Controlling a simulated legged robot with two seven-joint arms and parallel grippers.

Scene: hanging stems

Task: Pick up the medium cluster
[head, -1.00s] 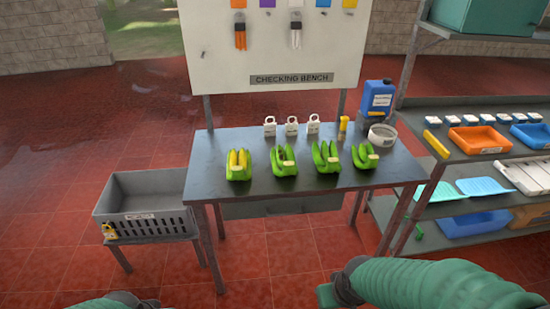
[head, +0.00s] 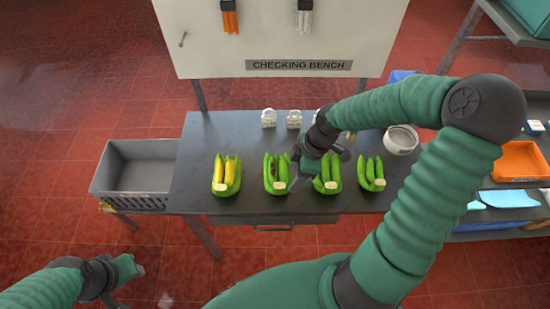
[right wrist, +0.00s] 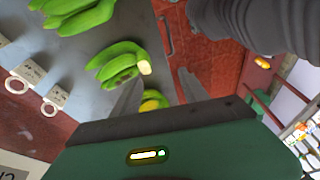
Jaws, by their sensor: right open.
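Four banana clusters stand in a row on the dark bench (head: 240,135). The leftmost cluster (head: 227,175) has yellow fruit among green. The second (head: 276,174), third (head: 327,174) and rightmost (head: 371,174) are green. The rightmost looks smallest; I cannot tell surely which is the medium one. My right gripper (head: 317,168) is open and empty, above the bench between the second and third clusters, partly covering them. In the right wrist view, a green cluster (right wrist: 120,64) lies beyond the open fingers (right wrist: 158,92). My left gripper (head: 122,278) is low at the left, away from the bench.
White tags (head: 268,118) stand behind the clusters, partly hidden by my right arm. A white round bowl (head: 401,139) is at the bench's right. A grey crate (head: 140,175) stands left of the bench. A shelf with an orange tray (head: 520,160) is at the right.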

